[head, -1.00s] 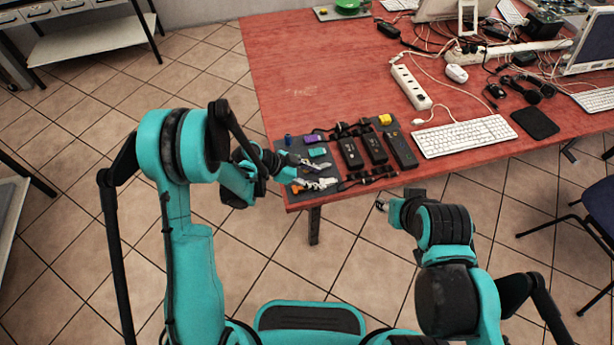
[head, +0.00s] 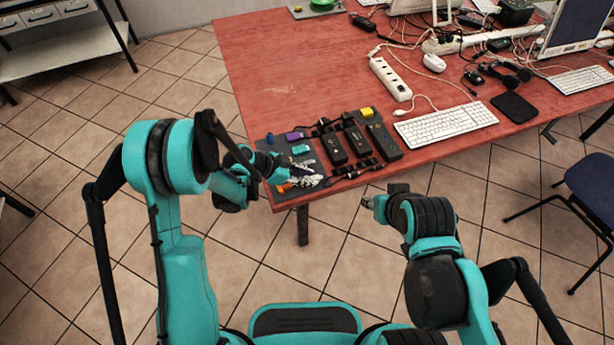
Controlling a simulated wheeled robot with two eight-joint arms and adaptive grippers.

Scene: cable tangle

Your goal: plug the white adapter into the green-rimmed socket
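My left gripper (head: 306,172) is over the left front part of a dark mat (head: 262,146) at the table's near edge. Its fingers point right among small pale items there, and I cannot make out whether they hold anything. I cannot single out the white adapter; a whitish patch shows at the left fingers. A white power strip (head: 390,79) lies farther back on the table. No green rim on any socket is clear at this size. My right gripper (head: 368,201) is off the table's front edge, small and partly hidden by its own wrist.
Black blocks (head: 357,142) stand on the mat, beside a yellow block (head: 366,112), a purple one (head: 294,136) and a teal one (head: 300,149). A keyboard (head: 446,128) lies to the right. Tangled cables (head: 400,38) fill the back right. The table's left part is bare.

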